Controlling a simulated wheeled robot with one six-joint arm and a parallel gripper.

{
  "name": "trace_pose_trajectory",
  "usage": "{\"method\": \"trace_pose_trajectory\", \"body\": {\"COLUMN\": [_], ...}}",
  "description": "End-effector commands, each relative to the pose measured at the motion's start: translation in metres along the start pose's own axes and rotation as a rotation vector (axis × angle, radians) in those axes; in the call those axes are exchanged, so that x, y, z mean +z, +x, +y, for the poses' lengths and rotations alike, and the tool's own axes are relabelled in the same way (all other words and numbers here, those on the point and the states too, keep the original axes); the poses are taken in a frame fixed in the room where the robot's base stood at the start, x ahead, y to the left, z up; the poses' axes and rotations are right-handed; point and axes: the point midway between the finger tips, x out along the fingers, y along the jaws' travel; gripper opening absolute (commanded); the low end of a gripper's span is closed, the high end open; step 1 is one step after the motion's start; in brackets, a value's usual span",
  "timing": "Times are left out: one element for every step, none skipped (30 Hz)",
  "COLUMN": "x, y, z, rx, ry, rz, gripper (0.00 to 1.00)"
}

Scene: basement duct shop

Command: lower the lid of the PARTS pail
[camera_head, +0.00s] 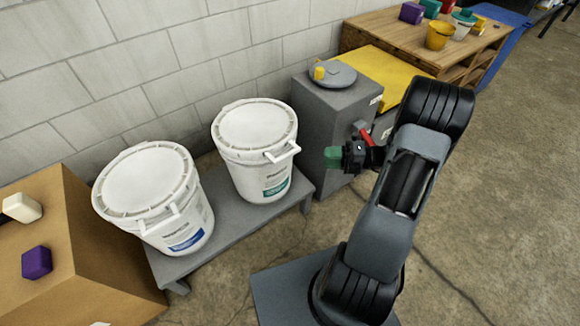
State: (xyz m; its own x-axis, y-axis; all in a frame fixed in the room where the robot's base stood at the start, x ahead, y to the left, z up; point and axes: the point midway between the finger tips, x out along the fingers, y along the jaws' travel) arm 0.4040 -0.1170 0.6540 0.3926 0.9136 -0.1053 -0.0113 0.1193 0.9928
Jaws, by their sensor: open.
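Two white pails stand side by side on a low grey bench, the left pail (194,214) with a blue label and the right pail (261,181) with a green label. The label print is too small to read, so I cannot tell which one is PARTS. The left lid (147,180) and the right lid (254,124) both look flat over their rims. Each pail has a white handle piece at its front. My gripper (346,157) is open, right of the right pail and apart from it. A green piece shows at its tip and a red piece beside it.
The grey bench (229,220) carries the pails. A grey cabinet (319,114) stands behind right, bearing a grey disc (333,74) and a yellow block (319,72). A cardboard-coloured box (90,262) stands left. A wooden workbench (385,30) is at the back. Floor is open at right.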

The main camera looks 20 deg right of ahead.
Motion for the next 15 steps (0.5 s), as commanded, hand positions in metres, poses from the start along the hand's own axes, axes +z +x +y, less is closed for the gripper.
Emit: {"method": "trace_pose_trajectory", "body": {"x": [0.003, 0.004, 0.005, 0.006, 0.007, 0.008, 0.008, 0.008, 0.008, 0.009, 0.009, 0.009, 0.010, 0.010, 0.011], "y": [-0.003, -0.004, -0.004, -0.003, -0.001, 0.003, 0.007, 0.011, 0.019, 0.024, 0.030, 0.039, 0.045, 0.051, 0.059], "z": [-0.012, -0.015, -0.017, -0.018, -0.019, -0.019, -0.019, -0.019, -0.018, -0.018, -0.018, -0.018, -0.017, -0.017, -0.017], "rx": [0.022, 0.033, 0.045, 0.050, 0.055, 0.058, 0.059, 0.060, 0.059, 0.058, 0.058, 0.058, 0.058, 0.057, 0.057], "ry": [0.045, 0.065, 0.086, 0.097, 0.104, 0.111, 0.114, 0.116, 0.116, 0.115, 0.114, 0.114, 0.113, 0.113, 0.113], "rz": [-0.027, -0.039, -0.050, -0.055, -0.060, -0.063, -0.063, -0.063, -0.062, -0.061, -0.061, -0.060, -0.060, -0.059, -0.060], "gripper": [0.40, 0.40, 0.40, 0.40, 0.40, 0.40, 0.40, 0.40, 0.40, 0.40, 0.40, 0.40, 0.40, 0.40, 0.40]}}
